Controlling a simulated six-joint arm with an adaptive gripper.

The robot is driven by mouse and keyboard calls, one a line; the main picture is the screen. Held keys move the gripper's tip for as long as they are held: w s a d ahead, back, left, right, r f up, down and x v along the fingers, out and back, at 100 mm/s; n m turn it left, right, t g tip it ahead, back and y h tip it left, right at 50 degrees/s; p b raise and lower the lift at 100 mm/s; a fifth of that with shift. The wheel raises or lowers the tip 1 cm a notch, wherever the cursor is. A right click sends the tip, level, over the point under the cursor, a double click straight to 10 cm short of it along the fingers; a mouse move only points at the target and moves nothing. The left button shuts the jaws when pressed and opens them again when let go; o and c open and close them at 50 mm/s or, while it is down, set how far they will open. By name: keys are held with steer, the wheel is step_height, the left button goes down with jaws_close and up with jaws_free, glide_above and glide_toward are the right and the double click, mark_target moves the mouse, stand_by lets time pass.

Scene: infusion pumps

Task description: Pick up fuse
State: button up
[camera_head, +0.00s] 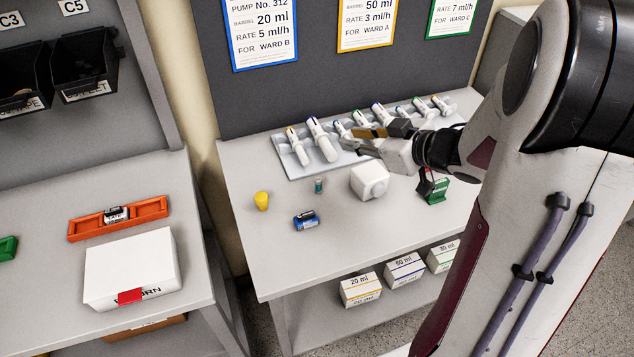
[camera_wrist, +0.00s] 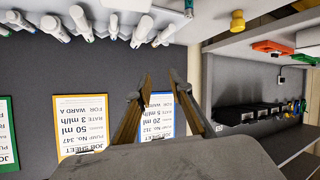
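I cannot tell for sure which thing is the fuse. A small upright teal-and-grey cylinder (camera_head: 319,185) on the middle bench may be it. A blue cylinder-like part with a dark top (camera_head: 306,220) lies in front of it. My gripper (camera_head: 352,140) is above the rack of syringes, behind and to the right of the small cylinder and apart from it. In the wrist view my gripper (camera_wrist: 161,77) shows two fingers with a clear gap and nothing between them.
A syringe rack (camera_head: 290,168) stands at the back of the bench. A yellow part (camera_head: 262,200), a white block (camera_head: 370,181) and a green part (camera_head: 434,190) share the bench. The left bench holds an orange tray (camera_head: 85,230) and a white box (camera_head: 130,268).

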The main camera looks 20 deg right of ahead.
steer(key=shift+s+a+f+n+g+y, duration=0.2)
steer(key=shift+s+a+f+y, duration=0.4)
steer(key=shift+s+y, duration=0.25)
steer(key=shift+s+a+f+n+g+y, duration=0.1)
steer(key=shift+s+a+f+g+y, duration=0.1)
steer(key=shift+s+a+f+y, duration=0.45)
steer(key=shift+s+d+f, duration=0.1)
steer(key=shift+s+d, duration=0.05)
steer(key=shift+d, duration=0.05)
glide_toward(318, 186)
steer(key=shift+w+f, duration=0.25)
steer(key=shift+w, duration=0.5)
steer(key=shift+x, duration=1.2)
steer(key=shift+w+r, duration=0.1)
steer(key=shift+x, duration=2.45)
steer(key=shift+a, duration=0.1)
jaws_close()
